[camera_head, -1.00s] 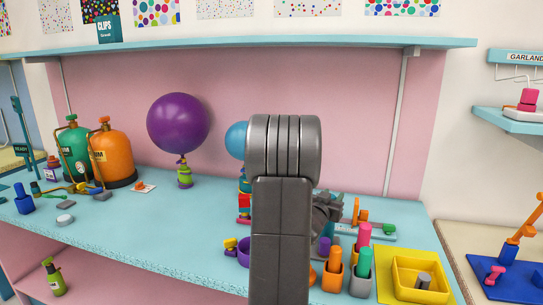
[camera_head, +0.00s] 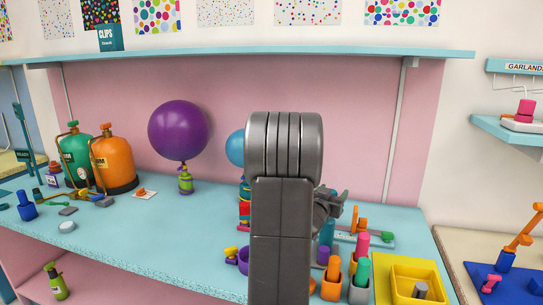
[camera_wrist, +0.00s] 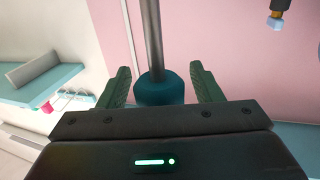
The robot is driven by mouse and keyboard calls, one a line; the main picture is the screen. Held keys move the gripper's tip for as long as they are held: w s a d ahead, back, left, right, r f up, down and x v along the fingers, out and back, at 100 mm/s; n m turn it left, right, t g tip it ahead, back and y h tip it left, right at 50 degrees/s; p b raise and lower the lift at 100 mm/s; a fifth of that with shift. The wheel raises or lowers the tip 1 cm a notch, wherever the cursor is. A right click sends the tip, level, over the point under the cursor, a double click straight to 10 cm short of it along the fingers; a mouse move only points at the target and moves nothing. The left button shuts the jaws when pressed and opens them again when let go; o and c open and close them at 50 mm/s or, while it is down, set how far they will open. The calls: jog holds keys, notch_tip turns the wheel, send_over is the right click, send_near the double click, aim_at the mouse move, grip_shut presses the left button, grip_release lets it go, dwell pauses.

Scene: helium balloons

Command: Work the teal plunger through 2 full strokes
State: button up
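The teal plunger grip (camera_wrist: 160,91) is a short teal cylinder on a grey metal rod (camera_wrist: 154,35) in the wrist view. My gripper (camera_wrist: 162,85) has one finger on each side of it, with a narrow gap showing on both sides, so it looks open. In the head view my gripper (camera_head: 335,203) shows just right of my grey arm, over the bench. A teal part (camera_head: 327,231) shows below it, above a purple piece (camera_head: 323,252). My arm hides much of this spot, and I cannot tell how far the plunger is drawn out.
Orange and grey cups with coloured sticks (camera_head: 347,278) and a yellow tray (camera_head: 436,276) stand close by at the right. A purple balloon (camera_head: 179,130) and a blue balloon (camera_head: 235,147) stand behind to the left. The bench (camera_head: 140,225) has free room at left centre.

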jog(key=b+v, duration=0.1)
jog(key=v, duration=1.2)
jog(key=shift+s+a, duration=0.2)
jog(key=shift+s, duration=0.1)
dwell(0.8)
dwell(0.4)
jog(key=x, duration=0.6)
jog(key=shift+w+d, duration=0.2)
jog(key=shift+w, duration=0.1)
